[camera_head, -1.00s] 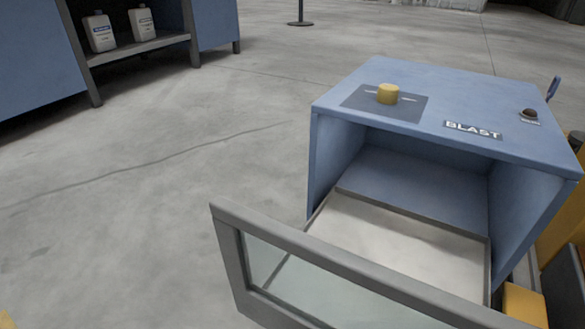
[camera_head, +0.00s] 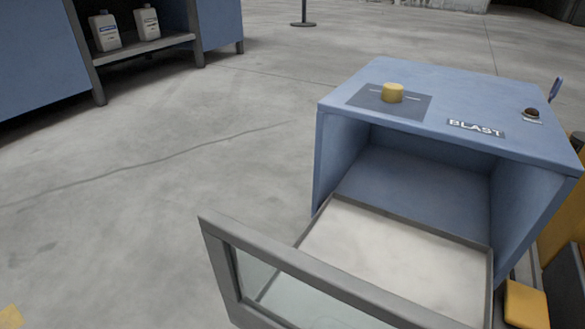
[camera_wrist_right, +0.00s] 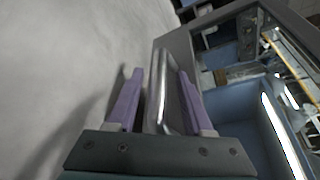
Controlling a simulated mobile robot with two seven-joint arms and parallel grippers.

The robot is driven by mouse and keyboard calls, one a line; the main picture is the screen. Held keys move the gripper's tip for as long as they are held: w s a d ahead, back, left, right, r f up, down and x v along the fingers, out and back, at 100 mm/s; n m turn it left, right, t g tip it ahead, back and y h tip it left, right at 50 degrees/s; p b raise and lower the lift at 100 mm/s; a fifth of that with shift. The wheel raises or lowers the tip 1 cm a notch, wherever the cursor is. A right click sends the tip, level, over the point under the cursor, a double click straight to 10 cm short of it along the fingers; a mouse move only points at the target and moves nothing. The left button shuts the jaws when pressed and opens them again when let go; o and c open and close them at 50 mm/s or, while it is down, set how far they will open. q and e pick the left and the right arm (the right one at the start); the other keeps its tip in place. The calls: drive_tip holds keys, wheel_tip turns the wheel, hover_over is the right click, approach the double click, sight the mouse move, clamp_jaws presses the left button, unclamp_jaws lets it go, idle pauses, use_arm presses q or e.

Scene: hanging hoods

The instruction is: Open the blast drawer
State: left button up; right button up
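The blast drawer is a pale tray (camera_head: 400,250) with a grey-framed glass front (camera_head: 300,275). It stands pulled well out of the blue cabinet marked BLAST (camera_head: 470,85), with an open cavity behind it. In the right wrist view, the two purple fingers of my right gripper (camera_wrist_right: 162,75) stand on either side of a silver bar handle (camera_wrist_right: 158,90) on the drawer front. Narrow gaps seem to show beside the bar, so I cannot tell if the fingers press on it. My left gripper is not in view.
A yellow knob (camera_head: 392,92) and a dark button (camera_head: 531,113) sit on the cabinet top. Blue shelving with white bottles (camera_head: 105,32) stands at the far left. A post base (camera_head: 303,24) is at the back.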

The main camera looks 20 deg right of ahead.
drive_tip(key=shift+s, duration=0.1)
drive_tip(key=shift+s+d+r, duration=0.15)
drive_tip(key=shift+s, duration=0.15)
drive_tip(key=p+v, duration=0.2)
drive_tip(key=v, duration=0.7)
